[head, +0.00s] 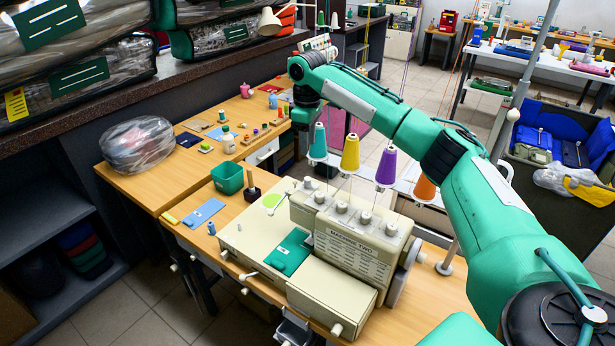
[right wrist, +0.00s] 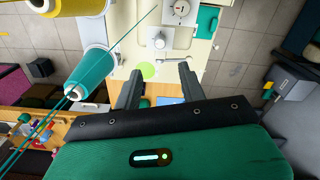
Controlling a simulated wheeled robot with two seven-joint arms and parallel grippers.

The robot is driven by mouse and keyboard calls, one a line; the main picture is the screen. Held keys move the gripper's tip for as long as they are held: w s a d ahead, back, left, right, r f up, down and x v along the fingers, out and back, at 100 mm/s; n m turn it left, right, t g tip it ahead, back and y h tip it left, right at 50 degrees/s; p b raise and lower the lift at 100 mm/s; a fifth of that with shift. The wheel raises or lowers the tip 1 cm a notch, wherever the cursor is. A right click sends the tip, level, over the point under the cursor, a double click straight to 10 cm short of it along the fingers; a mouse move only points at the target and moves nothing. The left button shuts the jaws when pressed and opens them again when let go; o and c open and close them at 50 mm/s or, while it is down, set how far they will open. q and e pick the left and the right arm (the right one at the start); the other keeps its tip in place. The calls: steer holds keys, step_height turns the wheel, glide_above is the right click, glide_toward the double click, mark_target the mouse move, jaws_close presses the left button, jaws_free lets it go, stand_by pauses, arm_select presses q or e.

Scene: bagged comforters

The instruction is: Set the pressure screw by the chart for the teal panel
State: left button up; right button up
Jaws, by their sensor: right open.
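The cream machine (head: 262,240), labelled MACHINE TWO, stands on the wooden table. Its printed chart (head: 352,252) is on the front; the rows are too small to read. A folded teal panel (head: 290,252) lies on its bed and also shows in the right wrist view (right wrist: 207,21). Several round knobs line the machine's top. A pale knob (head: 308,183) at the left end may be the pressure screw; I cannot be sure. In the right wrist view, my right gripper (right wrist: 158,72) is open and empty, its fingers apart near a pale knob (right wrist: 158,40). My left gripper is out of view.
Teal (head: 318,141), yellow (head: 350,153), purple and orange thread cones stand behind the machine, close to my right arm. A green bin (head: 227,178), a blue card (head: 204,212) and a wrapped bundle (head: 138,144) are on the left. Bagged comforters (head: 85,75) fill the upper left.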

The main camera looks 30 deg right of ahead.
mark_target(308, 178)
step_height(308, 178, down, 11)
steer(key=p, duration=0.3)
steer(key=shift+f, duration=0.75)
jaws_close()
